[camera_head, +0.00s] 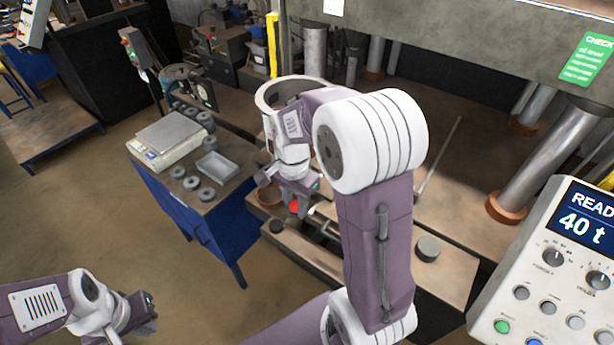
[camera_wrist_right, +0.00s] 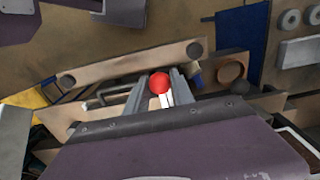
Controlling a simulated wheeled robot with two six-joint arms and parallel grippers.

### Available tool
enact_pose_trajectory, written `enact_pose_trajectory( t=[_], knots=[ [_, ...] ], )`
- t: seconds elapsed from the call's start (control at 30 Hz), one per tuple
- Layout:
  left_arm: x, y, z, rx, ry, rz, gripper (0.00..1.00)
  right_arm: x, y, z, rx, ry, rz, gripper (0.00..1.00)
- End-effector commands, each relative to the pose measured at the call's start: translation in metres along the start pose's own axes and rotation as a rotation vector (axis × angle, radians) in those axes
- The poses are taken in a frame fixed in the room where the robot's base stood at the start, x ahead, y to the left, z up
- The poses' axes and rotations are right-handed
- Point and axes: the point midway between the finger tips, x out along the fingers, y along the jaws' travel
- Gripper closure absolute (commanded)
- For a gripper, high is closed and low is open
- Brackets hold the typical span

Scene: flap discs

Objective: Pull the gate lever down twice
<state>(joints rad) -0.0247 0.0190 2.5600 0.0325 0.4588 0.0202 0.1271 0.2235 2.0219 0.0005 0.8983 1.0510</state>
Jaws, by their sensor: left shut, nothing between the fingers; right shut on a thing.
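The gate lever's red ball knob (camera_head: 294,206) shows at the tip of my right gripper (camera_head: 297,192), in front of the press bed. In the right wrist view the red knob (camera_wrist_right: 158,83) sits between the two fingers of my right gripper (camera_wrist_right: 160,88), which is shut on it. A short pale shaft shows just below the knob; the rest of the lever is hidden. My right arm covers much of the area around it in the head view. My left gripper (camera_head: 142,312) is shut and empty at the lower left, far from the lever.
A blue bench stands left of the press with a scale (camera_head: 168,141), a grey tray (camera_head: 218,166) and several grey discs. A control box (camera_head: 555,270) reading 40 t is at the right. A dark cylinder (camera_head: 428,248) stands on the press front.

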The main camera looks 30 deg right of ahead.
Motion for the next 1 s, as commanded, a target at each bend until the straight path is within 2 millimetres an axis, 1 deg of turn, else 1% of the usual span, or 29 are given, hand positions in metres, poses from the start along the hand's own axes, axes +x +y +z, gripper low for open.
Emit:
enact_pose_trajectory(
  t=[0.03,0.1,0.9,1.0],
  knots=[
    [-0.012,0.0,-0.001,0.0,0.0,0.0,1.0,-0.013,0.0,-0.001,0.0,0.002,-0.002,0.78],
    [-0.019,0.0,-0.002,0.0,0.0,0.0,1.0,-0.02,-0.001,-0.001,0.0,0.002,-0.002,0.78],
    [-0.103,0.002,-0.011,0.0,0.0,0.0,1.0,-0.109,-0.001,0.0,0.0,0.002,-0.003,0.78],
    [-0.107,0.002,-0.011,0.0,0.0,0.0,1.0,-0.113,0.0,0.0,0.0,0.002,-0.002,0.78]
  ],
)
